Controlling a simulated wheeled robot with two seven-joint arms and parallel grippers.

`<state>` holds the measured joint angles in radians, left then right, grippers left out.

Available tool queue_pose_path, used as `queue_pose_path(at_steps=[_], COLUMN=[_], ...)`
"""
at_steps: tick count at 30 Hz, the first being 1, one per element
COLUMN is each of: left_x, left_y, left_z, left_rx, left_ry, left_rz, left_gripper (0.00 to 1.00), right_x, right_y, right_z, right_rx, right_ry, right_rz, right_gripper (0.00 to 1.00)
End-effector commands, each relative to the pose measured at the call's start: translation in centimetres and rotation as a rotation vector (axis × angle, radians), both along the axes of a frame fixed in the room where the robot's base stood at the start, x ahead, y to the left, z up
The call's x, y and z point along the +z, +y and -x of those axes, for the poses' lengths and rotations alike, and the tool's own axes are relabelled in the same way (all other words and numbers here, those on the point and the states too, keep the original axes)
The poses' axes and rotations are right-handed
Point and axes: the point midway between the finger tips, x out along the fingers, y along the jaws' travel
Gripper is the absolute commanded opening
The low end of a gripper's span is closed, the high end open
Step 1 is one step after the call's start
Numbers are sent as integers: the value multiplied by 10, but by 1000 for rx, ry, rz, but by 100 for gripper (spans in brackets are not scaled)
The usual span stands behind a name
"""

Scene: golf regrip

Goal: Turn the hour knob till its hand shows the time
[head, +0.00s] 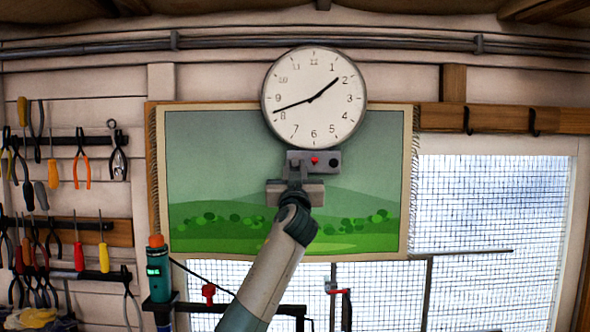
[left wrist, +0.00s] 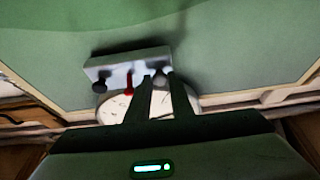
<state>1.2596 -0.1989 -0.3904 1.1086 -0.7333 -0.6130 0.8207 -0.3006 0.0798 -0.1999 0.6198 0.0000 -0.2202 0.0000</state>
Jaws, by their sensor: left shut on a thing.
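The round white clock (head: 325,121) hangs on the wall above a green landscape picture. Its shorter hand points a little short of 2, its longer hand between 8 and 9. A grey box (head: 328,154) under the clock carries a red knob (head: 315,161) and a black knob (head: 334,163). In the left wrist view the box (left wrist: 115,68) appears upside down, with the black knob (left wrist: 99,87) and red knob (left wrist: 129,82). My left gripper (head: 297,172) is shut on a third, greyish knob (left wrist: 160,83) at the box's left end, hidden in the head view.
The landscape picture (head: 210,160) hangs flat behind the box. Pliers and screwdrivers hang on racks at the left. A teal device (head: 158,275) with an orange top stands low left. A meshed window (head: 490,220) is at the right.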

Motion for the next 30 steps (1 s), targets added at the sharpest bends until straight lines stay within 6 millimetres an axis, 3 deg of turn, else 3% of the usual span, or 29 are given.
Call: queue_pose_path(at_steps=[8, 21, 30], left_x=[-1, 2, 0], left_y=[2, 5, 4], left_z=[0, 0, 0], left_rx=[1, 1, 0], left_ry=[1, 1, 1], left_rz=[-86, -373, -422], left_gripper=[0, 0, 0], right_x=[-1, 13, 14], right_y=[3, 1, -3], right_z=[-1, -1, -1], right_rx=[-1, 0, 1], right_ry=[0, -2, -2], right_rz=[-3, -1, 3], right_gripper=[0, 0, 0])
